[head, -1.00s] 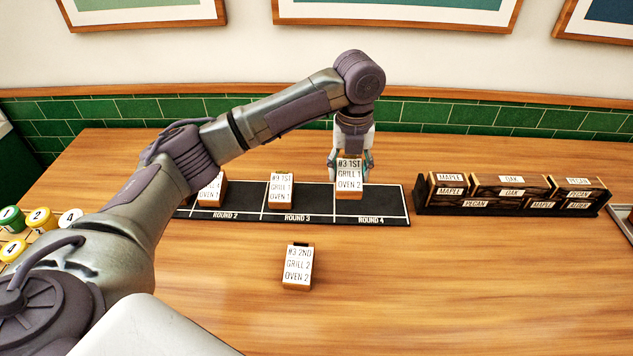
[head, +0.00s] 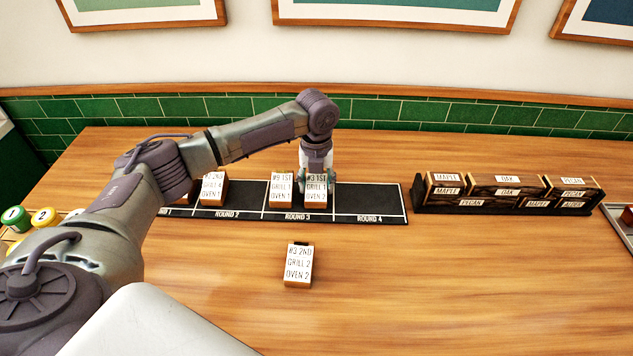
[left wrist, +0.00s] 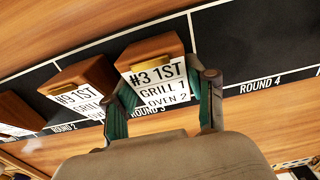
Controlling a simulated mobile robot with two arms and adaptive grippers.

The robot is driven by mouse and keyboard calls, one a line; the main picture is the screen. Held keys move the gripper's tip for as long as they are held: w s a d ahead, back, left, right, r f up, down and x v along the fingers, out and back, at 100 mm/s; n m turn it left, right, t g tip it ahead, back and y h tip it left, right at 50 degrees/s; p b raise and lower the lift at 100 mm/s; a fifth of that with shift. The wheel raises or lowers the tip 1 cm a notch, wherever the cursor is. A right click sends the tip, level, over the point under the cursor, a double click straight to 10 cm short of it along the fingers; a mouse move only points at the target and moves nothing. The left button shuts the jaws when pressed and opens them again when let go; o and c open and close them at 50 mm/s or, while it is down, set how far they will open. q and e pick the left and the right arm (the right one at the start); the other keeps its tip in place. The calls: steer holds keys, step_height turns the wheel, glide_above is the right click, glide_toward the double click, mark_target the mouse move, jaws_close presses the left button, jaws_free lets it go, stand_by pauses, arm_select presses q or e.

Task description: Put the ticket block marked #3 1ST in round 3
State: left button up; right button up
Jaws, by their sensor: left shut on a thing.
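The ticket block marked #3 1ST (head: 316,188) is over the right part of the ROUND 3 section of the black strip (head: 371,196). My left gripper (head: 317,178) is shut on it from behind and above. In the left wrist view the #3 1ST block (left wrist: 152,68) is between the green fingers of my left gripper (left wrist: 165,105). I cannot tell whether it touches the strip. The block marked #9 1ST (head: 281,188) stands close on its left, in round 3. My right gripper is not in view.
A block marked 2ND (head: 213,188) stands in round 2, with another block partly behind my arm. The #3 2ND block (head: 298,264) lies in front of the strip. A dark rack of wood blocks (head: 420,194) stands at right. Round 4 is empty.

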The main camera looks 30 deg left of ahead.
mark_target(316, 184)
arm_select(q)
steer(key=shift+f, duration=0.1)
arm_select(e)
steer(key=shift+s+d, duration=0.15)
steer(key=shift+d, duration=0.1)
arm_select(q)
steer(key=o, duration=1.2)
steer(key=shift+o, duration=0.2)
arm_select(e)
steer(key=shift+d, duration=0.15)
arm_select(q)
step_height(316, 184, up, 12)
steer(key=b, duration=0.2)
steer(key=shift+r, duration=0.2)
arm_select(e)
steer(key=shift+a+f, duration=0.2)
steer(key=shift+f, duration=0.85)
